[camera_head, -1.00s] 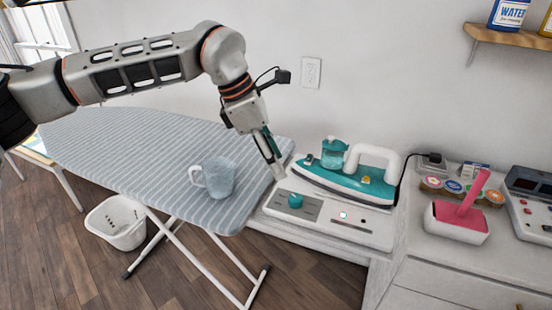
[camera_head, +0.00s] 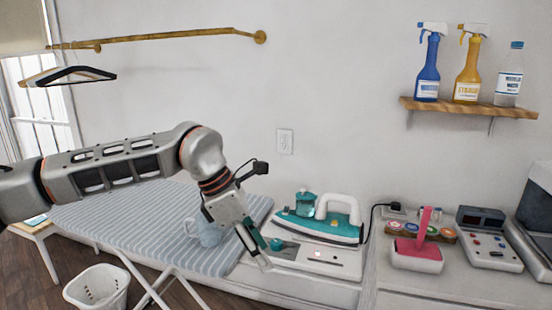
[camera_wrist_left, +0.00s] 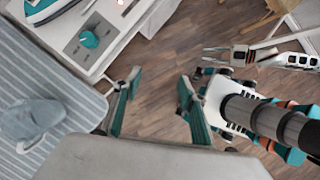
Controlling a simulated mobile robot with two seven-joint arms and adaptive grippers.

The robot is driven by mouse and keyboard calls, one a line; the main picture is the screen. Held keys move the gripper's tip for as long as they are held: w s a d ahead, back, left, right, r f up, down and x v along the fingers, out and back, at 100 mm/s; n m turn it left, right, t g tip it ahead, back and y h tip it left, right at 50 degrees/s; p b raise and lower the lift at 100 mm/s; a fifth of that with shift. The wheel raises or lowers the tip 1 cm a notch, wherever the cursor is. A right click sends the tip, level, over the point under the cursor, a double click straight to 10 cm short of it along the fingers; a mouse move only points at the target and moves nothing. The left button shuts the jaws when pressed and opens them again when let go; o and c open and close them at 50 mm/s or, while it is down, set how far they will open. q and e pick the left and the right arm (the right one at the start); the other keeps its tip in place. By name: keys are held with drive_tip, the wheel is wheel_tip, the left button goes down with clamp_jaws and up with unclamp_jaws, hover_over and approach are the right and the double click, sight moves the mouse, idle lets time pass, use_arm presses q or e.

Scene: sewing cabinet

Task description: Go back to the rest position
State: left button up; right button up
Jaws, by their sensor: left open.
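My left gripper (camera_head: 256,248) is in the head view, in front of the iron's base and to the right of the mug. The left wrist view shows its two fingers (camera_wrist_left: 159,78) apart with nothing between them, above the wooden floor. My right gripper (camera_wrist_left: 212,54) shows small in the left wrist view, low beside my base, its two prongs apart and empty.
A teal iron (camera_head: 318,228) rests on its white base (camera_head: 345,262). A white basket (camera_head: 97,288) stands on the floor. A pink-handled item (camera_head: 418,252) is at right.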

use_arm(q)
drive_tip(key=s+d+n+g+h, duration=0.2)
drive_tip(key=s+d+n+h, duration=0.2)
drive_tip(key=s+d+h, duration=0.4)
drive_tip(key=s+d+n+g+h, duration=0.2)
drive_tip(key=s+d+n+h, duration=0.3)
drive_tip(key=d, duration=0.5)
drive_tip(key=w+a+f+n+t+y, duration=0.35)
drive_tip(key=a+f+n+t, duration=0.4)
drive_tip(key=n+t, duration=0.4)
drive_tip(key=w+a+f+n+t+y, duration=0.2)
drive_tip(key=w+a+f+n+t, duration=0.45)
drive_tip(key=n, duration=0.85)
drive_tip(key=s+a+f+n+g+y, duration=0.2)
drive_tip(key=s+a+f+n+y, duration=0.3)
drive_tip(key=s+a+f, duration=0.5)
drive_tip(key=s+a+f+n+g+y+p, duration=0.1)
drive_tip(key=s+a+f+n+y, duration=0.4)
drive_tip(key=f, duration=1.1)
drive_tip(key=s+a+n+g, duration=0.1)
drive_tip(key=s+a+n, duration=0.1)
drive_tip(key=s+a, duration=0.2)
drive_tip(key=shift+s+a+f, duration=0.35)
drive_tip(key=shift+s+a, duration=0.05)
drive_tip(key=shift+a, duration=0.45)
